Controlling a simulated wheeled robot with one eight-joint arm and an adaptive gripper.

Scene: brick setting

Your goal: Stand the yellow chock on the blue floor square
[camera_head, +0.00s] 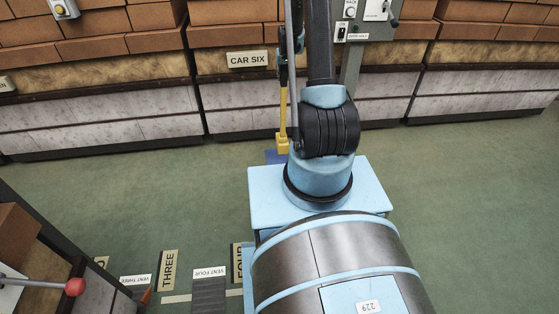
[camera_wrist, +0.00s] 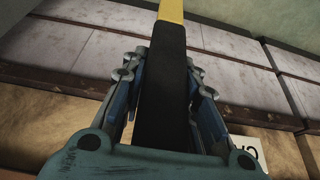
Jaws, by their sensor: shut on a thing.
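The yellow chock (camera_head: 283,119) hangs upright left of my arm in the head view, its wider foot at the bottom. In the wrist view, its black handle (camera_wrist: 162,85) runs between the fingers, with the yellow shaft (camera_wrist: 171,10) beyond. My gripper (camera_head: 284,85) is shut on this handle; its fingers also show in the wrist view (camera_wrist: 163,75). The blue floor square (camera_head: 272,157) lies just below the chock's foot in the head view, partly hidden by my arm and base. I cannot tell whether the foot touches the floor. The foot is out of the wrist view.
A wall with stacked bricks and a "CAR SIX" sign (camera_head: 248,59) stands behind the chock. A grey control post (camera_head: 354,65) is right of my arm. A red-knobbed lever (camera_head: 74,287) is at lower left. Green floor (camera_head: 470,190) is clear to the right.

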